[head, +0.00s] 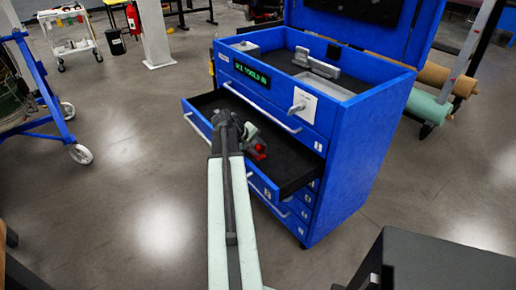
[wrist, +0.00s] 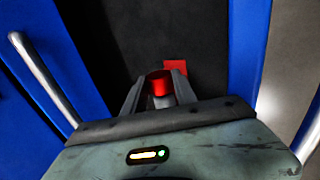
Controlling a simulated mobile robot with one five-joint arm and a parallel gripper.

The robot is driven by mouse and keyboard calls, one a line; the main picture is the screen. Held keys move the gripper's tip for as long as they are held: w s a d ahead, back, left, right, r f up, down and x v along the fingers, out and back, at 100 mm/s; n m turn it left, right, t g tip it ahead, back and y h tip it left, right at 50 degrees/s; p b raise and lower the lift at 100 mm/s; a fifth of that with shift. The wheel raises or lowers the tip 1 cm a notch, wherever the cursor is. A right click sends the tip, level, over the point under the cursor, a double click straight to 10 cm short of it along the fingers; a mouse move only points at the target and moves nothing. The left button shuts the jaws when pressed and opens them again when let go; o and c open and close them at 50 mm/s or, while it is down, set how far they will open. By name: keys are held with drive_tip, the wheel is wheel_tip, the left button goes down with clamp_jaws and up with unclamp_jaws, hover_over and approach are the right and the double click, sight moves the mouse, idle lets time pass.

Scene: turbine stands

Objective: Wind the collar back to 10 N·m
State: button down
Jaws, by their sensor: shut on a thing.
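My gripper (wrist: 158,80) is closed around a red cylindrical piece (wrist: 160,86), which appears to be the collar. A paler grey part shows just below the red piece between the fingers. A flat red patch (wrist: 176,67) lies just beyond the fingertips. In the head view my gripper (head: 252,143) is over the open drawer, with a bit of red (head: 260,151) at its tip. The rest of the tool and any scale or torque marking cannot be made out.
The dark open drawer (head: 293,172) sticks out of a blue tool cabinet (head: 350,165), with its handle (wrist: 42,78) to the left in the wrist view. The cabinet's top tray holds a grey tool (head: 315,66). A lit display (head: 252,74) is on the front.

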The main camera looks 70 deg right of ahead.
drive_tip(key=shift+r+t+y+p, duration=0.35)
drive_tip(key=shift+y+p, duration=0.25)
drive_tip(key=shift+p, duration=0.45)
drive_tip(key=shift+s+d+t+y+p, duration=0.1)
drive_tip(key=shift+d+t+y+p, duration=0.2)
drive_tip(key=shift+t+y+p, duration=0.6)
drive_tip(key=y, duration=0.1)
drive_tip(key=t+y+p, duration=0.1)
drive_tip(key=shift+s+d+f+y, duration=0.1)
drive_tip(key=shift+s+d+y, duration=0.1)
drive_tip(key=shift+y, duration=0.2)
drive_tip(key=shift+f+t+y, duration=0.1)
drive_tip(key=shift+t+y, duration=0.55)
drive_tip(key=shift+y, duration=0.15)
drive_tip(key=c, duration=1)
unclamp_jaws()
